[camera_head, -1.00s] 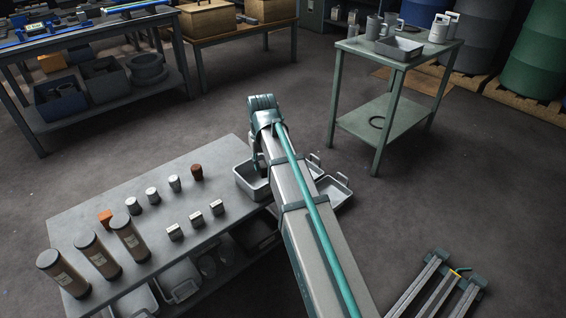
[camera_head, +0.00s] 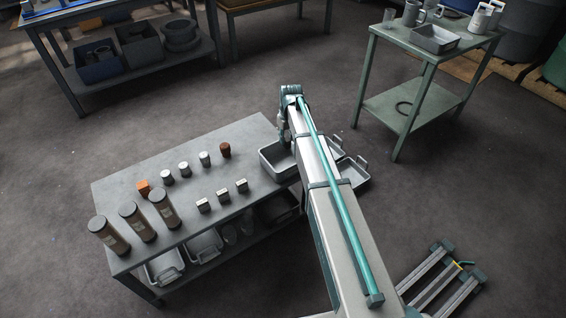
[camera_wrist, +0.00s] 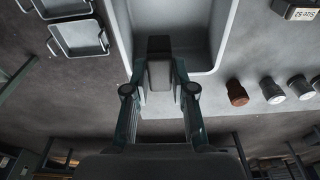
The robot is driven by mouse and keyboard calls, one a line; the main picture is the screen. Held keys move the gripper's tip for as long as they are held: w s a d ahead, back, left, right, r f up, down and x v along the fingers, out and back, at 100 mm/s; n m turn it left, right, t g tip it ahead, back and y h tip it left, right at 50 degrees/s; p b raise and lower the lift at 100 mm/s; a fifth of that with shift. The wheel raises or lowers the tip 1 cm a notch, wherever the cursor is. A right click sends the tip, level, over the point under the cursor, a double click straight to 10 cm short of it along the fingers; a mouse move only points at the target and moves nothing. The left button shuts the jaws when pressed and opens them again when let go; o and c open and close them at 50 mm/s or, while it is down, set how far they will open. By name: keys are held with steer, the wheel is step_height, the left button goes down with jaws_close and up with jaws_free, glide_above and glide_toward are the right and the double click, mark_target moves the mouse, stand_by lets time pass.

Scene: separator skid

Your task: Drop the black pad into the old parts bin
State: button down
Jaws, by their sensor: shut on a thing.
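In the wrist view my gripper (camera_wrist: 159,78) is shut on a small dark block, the black pad (camera_wrist: 158,46), with a dark end and a greyer face. Behind the pad is the open grey bin (camera_wrist: 213,30), and the pad shows against its inside and near wall. In the head view this bin (camera_head: 268,163) stands at the right end of the grey table. My gripper (camera_head: 284,138) hangs down over or at the bin there, small and partly hidden by my arm. I see no label on the bin, and the height of the pad above its floor is unclear.
On the table (camera_head: 150,178) stand several small caps, a rusty one (camera_head: 225,150) nearest the bin, small labelled blocks (camera_head: 223,195) and brown cylinders (camera_head: 165,208). Grey handled trays (camera_head: 354,172) lie right of the bin. A green side table (camera_head: 400,50) stands behind right, with clear floor between.

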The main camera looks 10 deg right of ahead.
mark_target(286, 146)
steer(key=shift+f+b, duration=1.6)
steer(key=shift+f, duration=0.9)
steer(key=c, duration=0.9)
jaws_free()
steer(key=r, duration=0.4)
steer(key=s+r, duration=0.1)
steer(key=r, duration=0.7)
steer(key=shift+s+d, duration=0.2)
steer(key=shift+d, duration=0.1)
